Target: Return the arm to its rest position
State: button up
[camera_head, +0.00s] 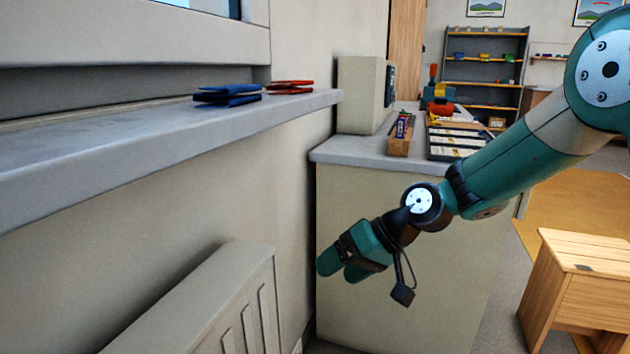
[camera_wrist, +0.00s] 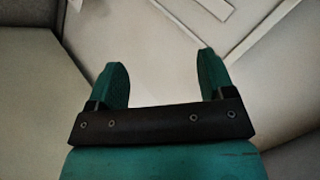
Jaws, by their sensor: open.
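My gripper (camera_head: 340,268) hangs at the end of my teal arm, in front of the pale side of the counter and to the right of the radiator in the head view. In the wrist view my gripper (camera_wrist: 163,80) shows its two teal fingers spread apart with nothing between them. The arm reaches in from the right edge of the head view and slopes down to the left.
A radiator (camera_head: 215,300) stands below the window sill (camera_head: 130,140), which bears blue (camera_head: 228,95) and red (camera_head: 290,87) folded items. The counter (camera_head: 345,150) holds a grey box (camera_head: 358,95) and trays. A wooden desk (camera_head: 580,285) stands at lower right.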

jog(key=s+d+r+n+g+h, duration=0.1)
jog(key=s+d+r+h, duration=0.3)
jog(key=s, duration=0.9)
jog(key=s+d+r+n+h, duration=0.1)
jog(key=s+d+r, duration=0.4)
jog(key=s, duration=0.8)
notch_tip(320, 180, up, 29)
jog(key=d+p, duration=0.1)
jog(key=p, duration=2.9)
jog(key=shift+w+r+p, duration=0.15)
jog(key=shift+r+p, duration=0.05)
jog(key=shift+p, duration=0.15)
jog(key=shift+d, duration=0.1)
